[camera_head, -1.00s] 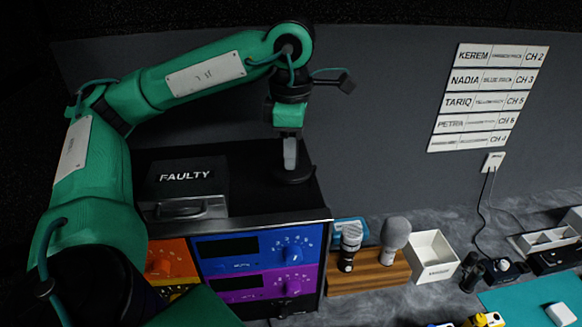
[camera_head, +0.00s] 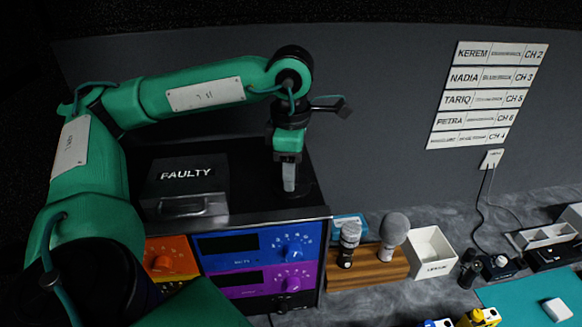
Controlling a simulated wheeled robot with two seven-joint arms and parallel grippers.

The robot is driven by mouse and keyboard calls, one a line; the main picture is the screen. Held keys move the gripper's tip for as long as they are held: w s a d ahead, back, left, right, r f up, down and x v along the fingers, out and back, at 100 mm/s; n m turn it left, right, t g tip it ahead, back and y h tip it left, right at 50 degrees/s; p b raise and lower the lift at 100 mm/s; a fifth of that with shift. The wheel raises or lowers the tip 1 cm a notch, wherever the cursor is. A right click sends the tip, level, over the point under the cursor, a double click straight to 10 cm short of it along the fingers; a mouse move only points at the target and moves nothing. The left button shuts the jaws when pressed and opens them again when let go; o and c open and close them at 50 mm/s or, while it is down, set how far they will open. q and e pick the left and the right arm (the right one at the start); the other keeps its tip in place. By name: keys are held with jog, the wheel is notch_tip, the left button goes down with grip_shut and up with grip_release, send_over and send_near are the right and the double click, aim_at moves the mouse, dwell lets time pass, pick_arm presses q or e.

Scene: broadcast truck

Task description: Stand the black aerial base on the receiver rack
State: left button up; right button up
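The black aerial base (camera_head: 305,188) is at the right end of the black top of the receiver rack (camera_head: 250,210), close to the rack's right edge. Its round foot looks level, and I cannot tell whether it touches the top. My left gripper (camera_head: 289,186) points down at it, with a grey finger in front of its dark upper part. The gripper appears shut on the base; the black-on-black contact is hard to see. The rack front shows orange, blue and purple receivers. My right gripper is out of view.
A black box labelled FAULTY (camera_head: 185,185) stands on the rack's left part. Right of the rack, a wooden block (camera_head: 368,268) holds two microphones beside a white open box (camera_head: 433,252). Labels and a plug are on the wall behind.

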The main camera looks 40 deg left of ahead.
pick_arm(q)
jog(key=shift+r+p, duration=0.25)
jog(key=shift+p, duration=0.05)
jog(key=shift+r+b, duration=0.35)
notch_tip(320, 180, up, 9)
jog(key=shift+r+b, duration=0.2)
jog(key=shift+b, duration=0.2)
jog(key=shift+r+p, duration=0.35)
jog(key=shift+r, duration=0.5)
